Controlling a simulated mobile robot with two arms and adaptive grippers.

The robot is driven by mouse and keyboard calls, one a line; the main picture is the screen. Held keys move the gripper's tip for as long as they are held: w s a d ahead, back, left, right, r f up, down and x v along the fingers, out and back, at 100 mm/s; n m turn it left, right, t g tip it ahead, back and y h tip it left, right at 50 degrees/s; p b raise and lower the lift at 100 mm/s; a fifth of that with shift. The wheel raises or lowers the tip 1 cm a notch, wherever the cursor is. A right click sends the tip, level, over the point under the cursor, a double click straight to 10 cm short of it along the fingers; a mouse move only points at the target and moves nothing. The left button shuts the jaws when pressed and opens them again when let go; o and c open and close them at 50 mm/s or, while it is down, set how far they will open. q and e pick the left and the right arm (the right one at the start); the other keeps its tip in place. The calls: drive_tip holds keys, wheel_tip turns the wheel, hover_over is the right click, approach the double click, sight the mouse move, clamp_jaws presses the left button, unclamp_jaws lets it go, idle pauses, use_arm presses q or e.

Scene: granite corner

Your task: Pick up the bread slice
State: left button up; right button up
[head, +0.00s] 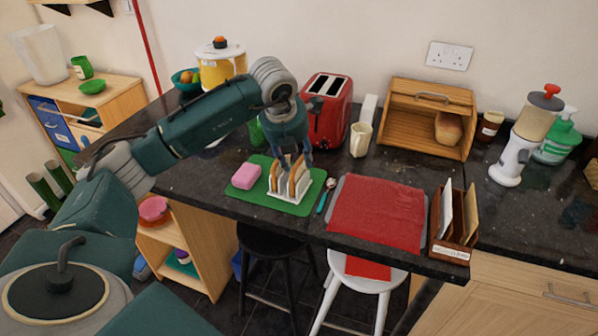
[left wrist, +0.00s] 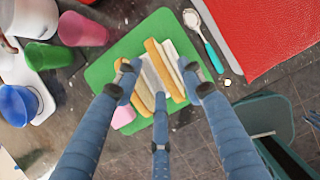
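Two bread slices stand in a white toast rack (head: 287,196) on a green board (head: 313,190). One bread slice (head: 274,178) is at the left of the rack, the other (head: 298,181) at the right. In the left wrist view the right slice (left wrist: 167,72) lies between the fingertips in the picture, with the rack around it. My left gripper (head: 293,160) points down just above the rack, its fingers spread apart; it also shows in the left wrist view (left wrist: 160,78). I cannot tell whether a finger touches bread. My right gripper is out of view.
A pink block (head: 245,176) lies left of the rack. A spoon (head: 325,197) and a red cloth (head: 378,212) are at the right. A red toaster (head: 328,112) and a cream jug (head: 360,139) stand behind. The counter's front edge is close.

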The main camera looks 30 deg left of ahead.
use_arm(q)
drive_tip(key=shift+x, duration=1.4)
drive_tip(key=shift+r, duration=0.1)
clamp_jaws()
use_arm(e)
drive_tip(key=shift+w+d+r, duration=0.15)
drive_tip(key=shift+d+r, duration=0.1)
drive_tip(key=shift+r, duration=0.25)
use_arm(q)
drive_tip(key=shift+r, duration=0.15)
